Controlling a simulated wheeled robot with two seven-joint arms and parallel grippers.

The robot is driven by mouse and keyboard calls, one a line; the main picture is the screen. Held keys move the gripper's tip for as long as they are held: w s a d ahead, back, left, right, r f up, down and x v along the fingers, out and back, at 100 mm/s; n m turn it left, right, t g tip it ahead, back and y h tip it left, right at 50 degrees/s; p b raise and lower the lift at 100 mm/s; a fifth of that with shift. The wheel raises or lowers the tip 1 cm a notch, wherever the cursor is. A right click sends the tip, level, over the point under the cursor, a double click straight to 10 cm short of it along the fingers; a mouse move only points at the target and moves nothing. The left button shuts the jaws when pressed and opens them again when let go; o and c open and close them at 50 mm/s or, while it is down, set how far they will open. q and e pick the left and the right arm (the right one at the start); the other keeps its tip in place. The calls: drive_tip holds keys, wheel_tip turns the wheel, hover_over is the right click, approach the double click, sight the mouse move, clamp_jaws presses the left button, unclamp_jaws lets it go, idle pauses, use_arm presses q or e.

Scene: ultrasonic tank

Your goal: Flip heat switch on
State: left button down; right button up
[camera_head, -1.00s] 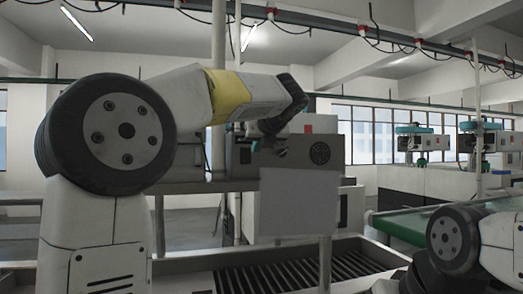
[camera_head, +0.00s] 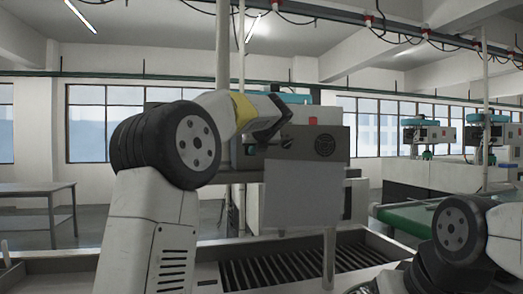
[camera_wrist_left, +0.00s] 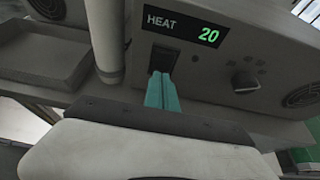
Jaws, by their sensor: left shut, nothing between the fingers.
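The heat switch (camera_wrist_left: 163,59) is a small black rocker in the left wrist view, just below the HEAT display (camera_wrist_left: 184,27), which reads a green 20. My left gripper (camera_wrist_left: 163,78) is shut and empty, its teal fingers pressed together. The fingertips overlap the lower part of the switch; I cannot tell whether they touch it. In the head view the grey control box (camera_head: 328,142) stands beyond my left wrist, and my arm hides the switch there. My right arm shows at the lower right, but its gripper is out of view.
A knob (camera_wrist_left: 245,82) and a round vent (camera_wrist_left: 303,93) sit right of the switch. A vertical pipe (camera_wrist_left: 106,35) stands close on the left. The slatted tank (camera_head: 290,270) is below, and a metal table (camera_head: 35,190) stands far left.

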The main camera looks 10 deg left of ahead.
use_arm(q)
drive_tip(key=shift+w+a+f, duration=0.1)
drive_tip(key=shift+w+f, duration=0.05)
drive_tip(key=shift+w, duration=0.05)
drive_tip(key=shift+r, duration=0.2)
drive_tip(key=shift+r, duration=0.8)
drive_tip(key=shift+s, duration=0.15)
drive_tip(key=f+v, duration=0.1)
drive_tip(key=v, duration=1.2)
drive_tip(key=shift+s+d, duration=0.25)
drive_tip(key=shift+s, duration=0.2)
drive_tip(key=shift+r, duration=0.1)
